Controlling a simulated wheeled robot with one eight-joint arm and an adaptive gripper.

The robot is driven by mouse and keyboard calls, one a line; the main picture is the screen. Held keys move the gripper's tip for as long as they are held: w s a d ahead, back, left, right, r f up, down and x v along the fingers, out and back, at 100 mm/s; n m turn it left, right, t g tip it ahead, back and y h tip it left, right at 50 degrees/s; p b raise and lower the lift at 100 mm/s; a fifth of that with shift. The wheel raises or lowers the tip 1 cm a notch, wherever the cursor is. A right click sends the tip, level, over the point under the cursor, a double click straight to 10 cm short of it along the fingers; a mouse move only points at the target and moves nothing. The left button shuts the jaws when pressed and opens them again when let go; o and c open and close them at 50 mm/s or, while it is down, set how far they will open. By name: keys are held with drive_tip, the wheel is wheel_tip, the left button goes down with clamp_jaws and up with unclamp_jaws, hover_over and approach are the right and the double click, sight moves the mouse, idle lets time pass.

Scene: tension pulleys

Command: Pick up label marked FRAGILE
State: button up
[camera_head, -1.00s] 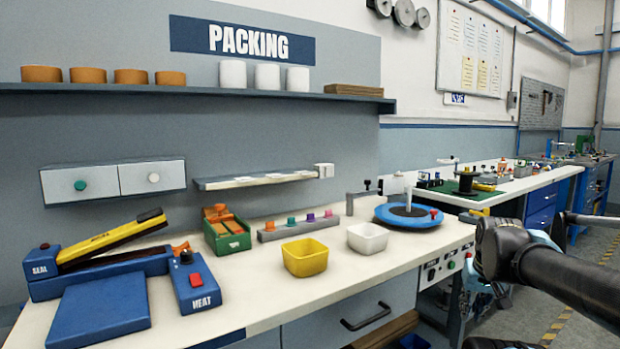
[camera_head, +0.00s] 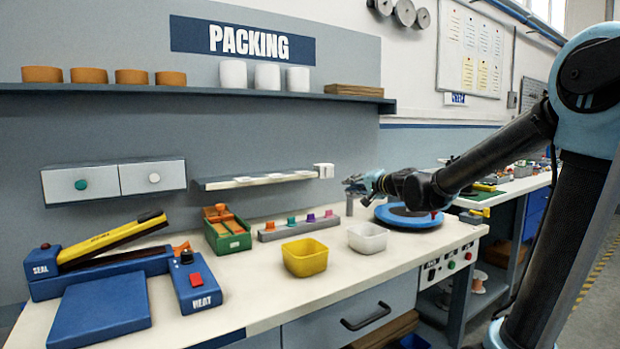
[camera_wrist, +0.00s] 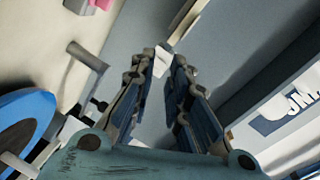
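Small white labels (camera_head: 275,177) lie in a row on the narrow wall ledge (camera_head: 225,184) above the packing bench. Their print is too small to read, so I cannot tell which is marked FRAGILE. My gripper (camera_head: 352,184) is just right of the ledge's right end, above the back of the bench. In the wrist view my gripper (camera_wrist: 160,68) shows two fingers apart with a gap between them. A small white piece (camera_wrist: 162,60) shows beyond the fingertips, apparently the white block (camera_head: 323,170) at the ledge's end. I see nothing held.
A blue round turntable (camera_head: 409,216) lies below my arm, with a grey post (camera_head: 350,205) beside it. A white bin (camera_head: 367,238) and a yellow bin (camera_head: 304,257) stand on the bench. A grey rack with coloured knobs (camera_head: 299,227) stands below the ledge. The upper shelf (camera_head: 200,91) overhangs.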

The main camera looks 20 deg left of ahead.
sight(305, 173)
drive_tip(key=w+a+m+y, duration=0.1)
drive_tip(key=w+a+m, duration=0.1)
drive_tip(key=w+a, duration=0.3)
drive_tip(key=w+a+m+t, duration=0.1)
drive_tip(key=w+a, duration=0.3)
drive_tip(key=a, duration=0.9)
drive_tip(key=shift+w+a+r+m+y, duration=0.15)
drive_tip(key=shift+w+r+m+y, duration=0.25)
drive_tip(key=shift+m, duration=0.2)
clamp_jaws()
drive_tip(key=shift+r, duration=0.15)
wheel_tip(305, 173, up, 2)
drive_tip(key=shift+r, duration=0.15)
drive_tip(key=shift+s, duration=0.1)
